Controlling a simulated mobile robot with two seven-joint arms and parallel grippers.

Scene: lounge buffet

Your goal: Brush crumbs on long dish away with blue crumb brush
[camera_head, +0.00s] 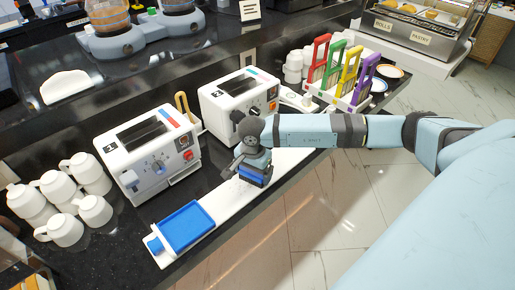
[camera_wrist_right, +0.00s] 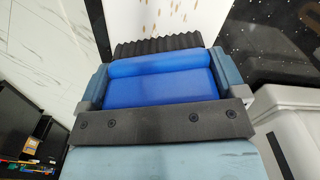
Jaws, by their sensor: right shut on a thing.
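The long dish (camera_head: 226,205) is a narrow white board along the counter's front edge. My right gripper (camera_head: 254,171) is over its middle, shut on the blue crumb brush (camera_head: 256,178). In the right wrist view the brush (camera_wrist_right: 165,84) lies between the two fingers of the gripper (camera_wrist_right: 160,75), with its black bristles beyond them. Small brown crumbs (camera_wrist_right: 146,14) lie on the white dish just past the bristles. I cannot tell whether the bristles touch the dish. A flat blue tray (camera_head: 187,227) lies at the dish's near left end. My left gripper is not in view.
Two white toasters (camera_head: 150,155) (camera_head: 240,100) stand behind the dish. Several white mugs (camera_head: 62,226) stand at the left. A rack with red, green, yellow and purple handles (camera_head: 345,85) is at the back right. The tiled floor (camera_head: 310,235) in front is clear.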

